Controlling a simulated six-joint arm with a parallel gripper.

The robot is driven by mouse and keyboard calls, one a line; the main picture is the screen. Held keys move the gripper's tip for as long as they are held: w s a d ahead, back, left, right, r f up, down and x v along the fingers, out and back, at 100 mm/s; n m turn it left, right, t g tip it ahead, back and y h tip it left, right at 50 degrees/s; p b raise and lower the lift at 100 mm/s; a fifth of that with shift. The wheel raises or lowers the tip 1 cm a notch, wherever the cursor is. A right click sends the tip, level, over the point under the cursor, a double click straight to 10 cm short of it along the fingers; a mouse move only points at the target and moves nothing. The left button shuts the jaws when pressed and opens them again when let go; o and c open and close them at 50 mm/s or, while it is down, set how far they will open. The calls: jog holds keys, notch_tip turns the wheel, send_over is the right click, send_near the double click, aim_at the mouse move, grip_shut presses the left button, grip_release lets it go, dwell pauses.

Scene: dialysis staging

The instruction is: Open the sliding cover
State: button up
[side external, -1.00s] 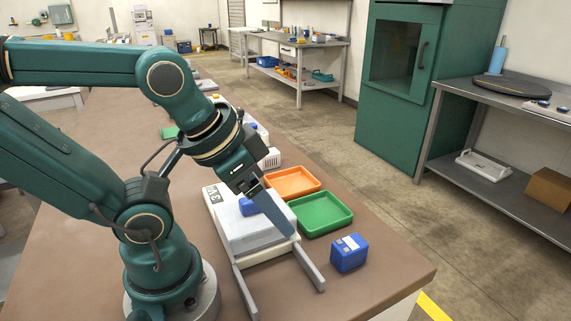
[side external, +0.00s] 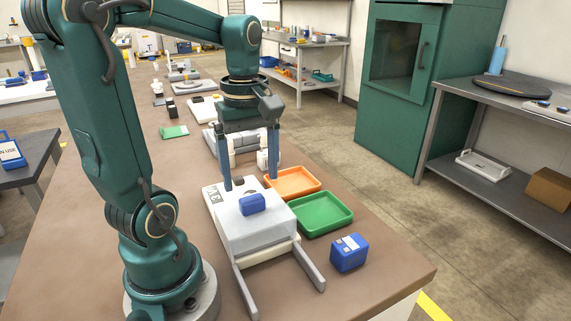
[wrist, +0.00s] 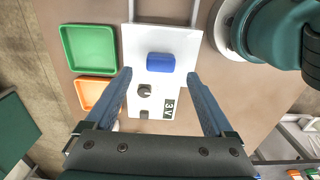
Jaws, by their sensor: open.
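A pale grey sliding cover (side external: 262,232) lies flat over the white box, in front of the arm; it also shows in the wrist view (wrist: 185,42). Two bare grey rails extend from the box toward the table's front edge. A dark knob (wrist: 144,90) stands on the box's far end, near a "3V" label (wrist: 168,108). My gripper (side external: 249,180) is open and empty, pointing down above that far end, its fingers wide apart to either side of the knob.
An orange tray (side external: 293,181) and a green tray (side external: 321,213) stand close along the box's right side. A blue box with a white label (side external: 348,253) stands right of the rails. More equipment stands behind on the table.

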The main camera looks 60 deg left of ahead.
aim_at(252, 198)
jog(key=shift+a+f, duration=0.1)
jog(key=shift+f, duration=2.5)
grip_shut()
